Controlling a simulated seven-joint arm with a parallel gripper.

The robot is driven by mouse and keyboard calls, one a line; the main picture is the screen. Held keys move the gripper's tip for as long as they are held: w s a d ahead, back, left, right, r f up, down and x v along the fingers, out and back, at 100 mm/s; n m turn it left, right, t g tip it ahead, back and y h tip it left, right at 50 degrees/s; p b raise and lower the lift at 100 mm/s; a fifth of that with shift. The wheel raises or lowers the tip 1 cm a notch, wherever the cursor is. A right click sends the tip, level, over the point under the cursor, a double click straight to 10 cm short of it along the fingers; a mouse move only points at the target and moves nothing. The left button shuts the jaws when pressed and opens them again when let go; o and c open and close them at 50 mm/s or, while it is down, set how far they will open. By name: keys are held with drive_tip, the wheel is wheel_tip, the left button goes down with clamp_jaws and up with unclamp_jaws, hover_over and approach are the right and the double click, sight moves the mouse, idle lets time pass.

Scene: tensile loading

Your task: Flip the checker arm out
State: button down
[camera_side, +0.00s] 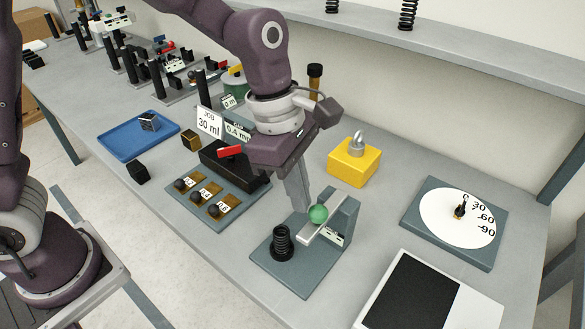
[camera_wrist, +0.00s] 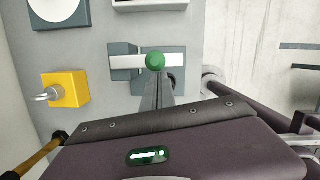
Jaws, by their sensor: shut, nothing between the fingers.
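The checker is a grey-blue stand (camera_side: 300,268) with an upright block at its right. Its light-coloured arm (camera_side: 326,232) is a flat bar with a green ball knob (camera_side: 318,213). A black spring (camera_side: 281,243) stands on the base left of the bar. My gripper (camera_side: 302,207) is shut and empty, pointing down beside the knob on its left. In the wrist view the shut fingertips (camera_wrist: 156,78) are just below the knob (camera_wrist: 155,61), and the bar (camera_wrist: 174,61) runs sideways behind it. Whether the fingers touch the knob I cannot tell. The fingers partly hide the spring in the wrist view.
A yellow block (camera_side: 354,162) with a metal hook stands behind the checker. A dial plate (camera_side: 453,222) is at the right, a black-and-white panel (camera_side: 425,297) in front. A tray of labelled blocks (camera_side: 235,205) lies to the left, with a blue tray (camera_side: 128,146) beyond.

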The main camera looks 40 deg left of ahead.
drive_tip(key=d+n, duration=0.2)
drive_tip(key=n, duration=0.1)
drive_tip(key=shift+s+d+n+t, duration=0.3)
drive_tip(key=shift+d+t, duration=0.1)
drive_tip(key=w+d, duration=0.2)
drive_tip(key=d, duration=0.4)
drive_tip(key=shift+w, duration=0.25)
drive_tip(key=shift+w+a, duration=0.4)
drive_tip(key=shift+w, duration=0.3)
drive_tip(key=shift+s, duration=0.1)
